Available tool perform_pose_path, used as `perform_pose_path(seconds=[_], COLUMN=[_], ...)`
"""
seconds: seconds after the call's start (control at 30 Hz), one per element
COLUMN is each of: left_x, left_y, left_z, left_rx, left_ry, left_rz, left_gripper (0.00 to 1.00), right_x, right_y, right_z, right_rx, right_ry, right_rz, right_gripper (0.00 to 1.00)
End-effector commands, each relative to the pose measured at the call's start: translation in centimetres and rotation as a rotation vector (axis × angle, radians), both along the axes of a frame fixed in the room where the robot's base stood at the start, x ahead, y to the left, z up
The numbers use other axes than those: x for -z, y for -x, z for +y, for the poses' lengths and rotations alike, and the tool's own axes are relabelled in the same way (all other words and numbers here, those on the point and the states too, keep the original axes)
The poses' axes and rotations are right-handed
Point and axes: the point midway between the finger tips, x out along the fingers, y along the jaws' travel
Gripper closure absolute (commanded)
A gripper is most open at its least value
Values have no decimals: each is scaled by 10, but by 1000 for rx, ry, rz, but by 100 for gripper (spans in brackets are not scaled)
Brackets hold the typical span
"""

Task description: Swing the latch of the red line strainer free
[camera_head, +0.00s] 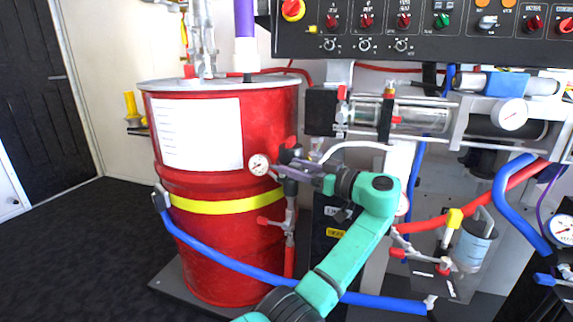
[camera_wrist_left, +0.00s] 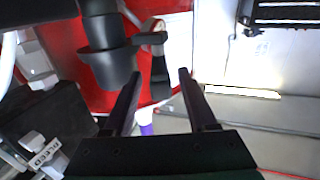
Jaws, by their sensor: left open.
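My left gripper (camera_head: 296,167) is at the pipework on the right side of the red drum, its fingers pointing left. In the left wrist view the gripper (camera_wrist_left: 159,76) is open, its two dark fingers apart. A dark cylindrical body with a collar (camera_wrist_left: 110,60), seemingly the strainer, stands just left of the fingers. A short grey lever-like piece (camera_wrist_left: 150,38) sticks out from it, with a dark bar (camera_wrist_left: 160,78) hanging between the fingertips; this looks like the latch. Contact with the fingers cannot be told. In the head view a small red and dark fitting (camera_head: 290,150) shows there, partly hidden by my gripper.
The red drum (camera_head: 225,240) with a yellow band stands left of the gripper. A pressure gauge (camera_head: 259,165) is close to the fingertips. A blue hose (camera_head: 225,262) crosses low in front. A control panel (camera_head: 430,30) hangs above right. The floor at left (camera_head: 85,240) is clear.

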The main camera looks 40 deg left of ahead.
Motion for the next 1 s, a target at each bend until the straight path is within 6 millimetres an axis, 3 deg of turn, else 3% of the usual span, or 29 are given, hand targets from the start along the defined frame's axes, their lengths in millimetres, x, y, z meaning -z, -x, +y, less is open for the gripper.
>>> perform_pose_path(seconds=[0.2,0.4,0.53,1.0], left_x=[-3,-1,-1,6], left_y=[-1,-1,0,0], left_z=[-67,-109,-117,-115], left_rx=[4,1,0,2], left_ry=[1,1,0,14], left_rz=[2,2,0,14], left_gripper=[43,43,43,43], right_x=[-12,-12,-11,-11], right_y=[-2,-3,-3,-3], right_z=[-3,-10,-11,-11], right_rx=[-13,-26,-28,-29], right_ry=[30,73,82,81], right_rz=[37,83,93,92], right_gripper=[50,50,50,50])
